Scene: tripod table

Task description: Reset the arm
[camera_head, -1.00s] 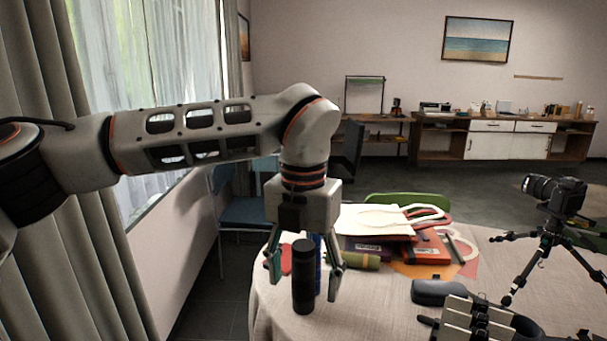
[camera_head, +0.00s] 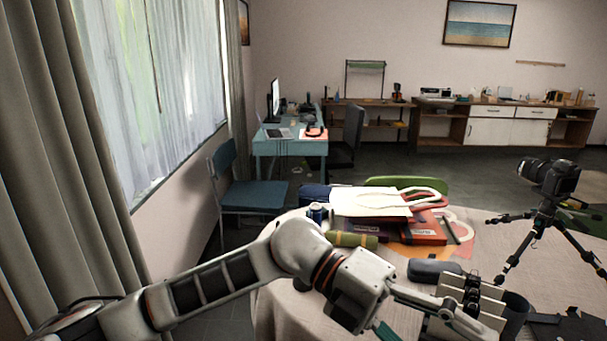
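My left arm comes in low from the left and bends over the front of the table (camera_head: 500,262). My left gripper (camera_head: 422,322) is at the bottom centre, pointing down and right, with its fingers spread apart. One finger reaches across the front of the clipped pale stack (camera_head: 468,302); I cannot tell whether it touches. I see nothing held between the fingers, though the lower part is cut off by the frame edge. My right gripper is not in view.
A camera on a tripod (camera_head: 540,215) stands at the right. A white bag (camera_head: 370,203), red box (camera_head: 418,232), olive roll (camera_head: 350,240) and blue can (camera_head: 317,212) lie behind my arm. A dark case (camera_head: 433,270) is close to my gripper. A blue chair (camera_head: 245,192) stands left.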

